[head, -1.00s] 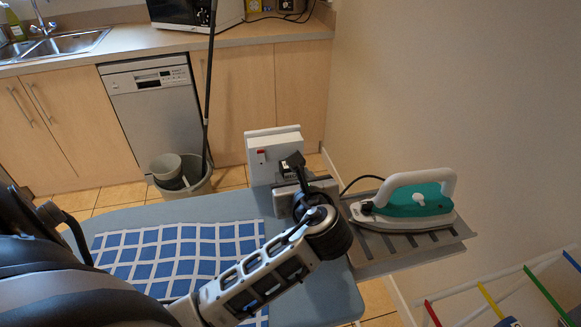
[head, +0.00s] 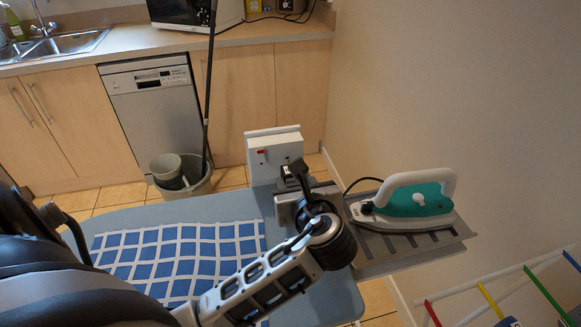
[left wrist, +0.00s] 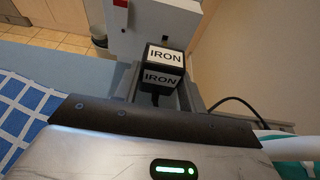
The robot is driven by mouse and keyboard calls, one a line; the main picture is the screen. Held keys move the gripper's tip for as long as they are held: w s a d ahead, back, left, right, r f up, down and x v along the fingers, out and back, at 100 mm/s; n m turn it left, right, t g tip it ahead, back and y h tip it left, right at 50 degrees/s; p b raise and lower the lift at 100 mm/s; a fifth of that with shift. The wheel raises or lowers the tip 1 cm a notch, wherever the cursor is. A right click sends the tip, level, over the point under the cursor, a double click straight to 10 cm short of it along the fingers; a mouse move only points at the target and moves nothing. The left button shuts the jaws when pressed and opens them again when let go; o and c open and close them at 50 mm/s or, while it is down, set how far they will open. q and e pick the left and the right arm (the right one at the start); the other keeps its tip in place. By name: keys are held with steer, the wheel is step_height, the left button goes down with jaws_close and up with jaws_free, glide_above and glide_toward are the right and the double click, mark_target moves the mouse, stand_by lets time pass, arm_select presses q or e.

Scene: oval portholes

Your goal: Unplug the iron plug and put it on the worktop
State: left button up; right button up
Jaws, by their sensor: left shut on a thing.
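The black iron plug (left wrist: 162,67) shows white IRON labels in the left wrist view, between the grey fingers of my left gripper (left wrist: 160,88). In the head view my left gripper (head: 303,195) is shut on it just in front of the white socket box (head: 272,153), which has a red switch. The socket box also shows in the left wrist view (left wrist: 150,22). Whether the plug's pins are clear of the socket I cannot tell. The teal and white iron (head: 415,198) rests on its grey stand at right. The worktop (head: 270,32) runs along the back. My right gripper is not in view.
The ironing board (head: 180,212) carries a blue and white checked cloth (head: 170,255). A grey bin (head: 183,180) stands behind it. A microwave (head: 190,12) and a sink (head: 60,45) are at the worktop. A rack with coloured bars (head: 490,300) is at lower right.

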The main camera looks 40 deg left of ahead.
arm_select(q)
steer(key=shift+s+d, duration=0.1)
steer(key=shift+s+d, duration=0.9)
steer(key=shift+d, duration=0.15)
